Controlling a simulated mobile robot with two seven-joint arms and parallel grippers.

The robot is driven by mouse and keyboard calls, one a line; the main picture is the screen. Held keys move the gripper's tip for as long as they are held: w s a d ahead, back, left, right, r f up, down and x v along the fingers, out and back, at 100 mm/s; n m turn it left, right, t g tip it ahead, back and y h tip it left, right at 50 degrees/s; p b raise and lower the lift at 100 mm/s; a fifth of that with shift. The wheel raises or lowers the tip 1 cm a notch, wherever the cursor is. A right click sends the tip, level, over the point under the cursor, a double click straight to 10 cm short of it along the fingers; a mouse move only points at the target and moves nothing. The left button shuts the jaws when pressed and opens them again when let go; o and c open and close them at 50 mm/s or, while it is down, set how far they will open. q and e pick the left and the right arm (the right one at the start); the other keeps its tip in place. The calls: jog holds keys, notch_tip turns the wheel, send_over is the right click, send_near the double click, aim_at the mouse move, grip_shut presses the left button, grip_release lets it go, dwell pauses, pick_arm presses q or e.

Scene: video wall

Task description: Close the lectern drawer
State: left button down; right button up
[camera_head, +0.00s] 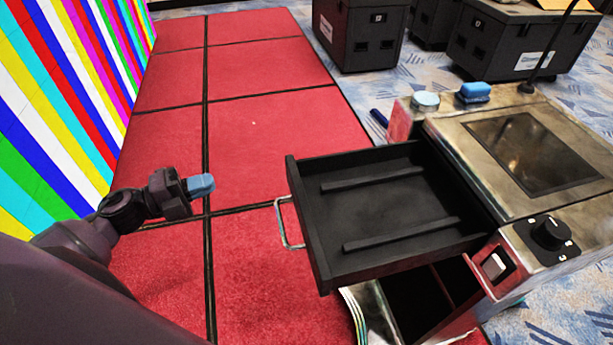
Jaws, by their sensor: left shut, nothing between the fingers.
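The lectern (460,138) stands at the right, with a metal top and a dark inset screen. Its black drawer (338,246) is pulled out to the left and looks empty apart from two low dividers on its floor. A silver bar handle (282,224) is on the drawer's front face. My left gripper (203,185) is shut and empty. In the picture it is to the left of the drawer front, apart from the handle. My right gripper is not in view.
A black knob (549,233) and blue items, including a block (474,92), are on the lectern. Black cases (358,32) stand behind. A striped video wall (62,85) is at the left. The red floor (262,150) between wall and drawer is clear.

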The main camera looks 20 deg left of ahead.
pick_arm(q)
jog(key=s+d+m+g+h, duration=0.1)
jog(key=d+m+g+h, duration=0.1)
jog(key=p, duration=0.2)
send_near(289, 181)
jog(key=shift+m+g, duration=0.3)
jog(key=shift+m, duration=0.1)
jog(key=x, duration=0.4)
jog(key=r+x, duration=0.1)
jog(key=x, duration=0.2)
jog(key=shift+s+d, duration=0.1)
jog(key=shift+s, duration=0.05)
jog(key=shift+d, duration=0.2)
jog(key=shift+w, duration=0.2)
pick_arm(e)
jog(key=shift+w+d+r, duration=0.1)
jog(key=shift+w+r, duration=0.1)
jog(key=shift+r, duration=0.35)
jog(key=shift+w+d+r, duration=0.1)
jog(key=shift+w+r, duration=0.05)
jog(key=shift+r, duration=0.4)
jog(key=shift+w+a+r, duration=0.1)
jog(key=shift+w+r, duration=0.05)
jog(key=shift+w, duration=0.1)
